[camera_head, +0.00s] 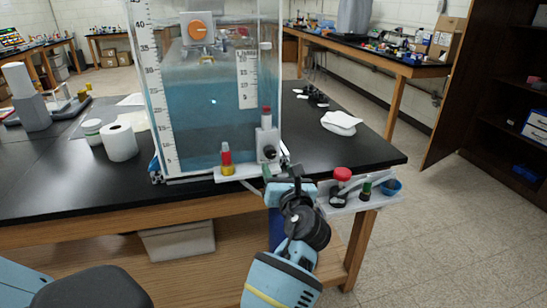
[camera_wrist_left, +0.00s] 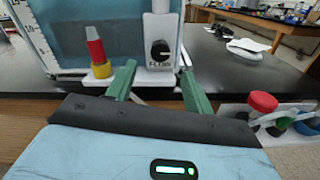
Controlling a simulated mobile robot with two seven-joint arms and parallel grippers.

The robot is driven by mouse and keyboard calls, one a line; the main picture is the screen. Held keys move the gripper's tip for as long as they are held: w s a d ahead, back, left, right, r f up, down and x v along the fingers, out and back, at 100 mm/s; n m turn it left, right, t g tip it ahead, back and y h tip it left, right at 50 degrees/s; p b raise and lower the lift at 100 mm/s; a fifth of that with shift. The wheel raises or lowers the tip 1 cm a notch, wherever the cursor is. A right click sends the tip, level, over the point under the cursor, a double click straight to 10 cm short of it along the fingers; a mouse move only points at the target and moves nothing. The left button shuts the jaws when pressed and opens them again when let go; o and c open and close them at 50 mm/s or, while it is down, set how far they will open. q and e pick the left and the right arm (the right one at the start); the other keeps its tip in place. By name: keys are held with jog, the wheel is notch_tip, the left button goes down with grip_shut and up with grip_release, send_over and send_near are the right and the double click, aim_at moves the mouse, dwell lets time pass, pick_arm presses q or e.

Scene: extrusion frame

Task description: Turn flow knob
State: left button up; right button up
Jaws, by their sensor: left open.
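The flow knob (camera_head: 270,152) is a small black dial with a pale pointer line, on a white block at the lower front of the water tank. In the left wrist view the knob (camera_wrist_left: 160,49) sits above the word FLOW. My left gripper (camera_head: 281,168) is just in front of and below it. In the left wrist view its two green fingers (camera_wrist_left: 158,68) are spread apart and empty, with the knob beyond their tips and between them. I see no contact with the knob. My right gripper is not in view.
A red and yellow fitting (camera_head: 227,160) stands left of the knob on the same white ledge. A bracket with a red knob (camera_head: 343,174) and a blue cup (camera_head: 391,187) is at the right table edge. The clear tank (camera_head: 205,110) holds blue water.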

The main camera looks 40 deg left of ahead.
aim_at(271, 154)
pick_arm(q)
jog(key=x, duration=0.6)
jog(key=shift+w+a, duration=0.2)
jog(key=shift+w, duration=0.05)
jog(key=shift+w+a, duration=0.25)
jog(key=shift+a, duration=0.05)
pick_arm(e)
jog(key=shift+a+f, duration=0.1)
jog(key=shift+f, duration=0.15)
pick_arm(q)
jog(key=c, duration=1)
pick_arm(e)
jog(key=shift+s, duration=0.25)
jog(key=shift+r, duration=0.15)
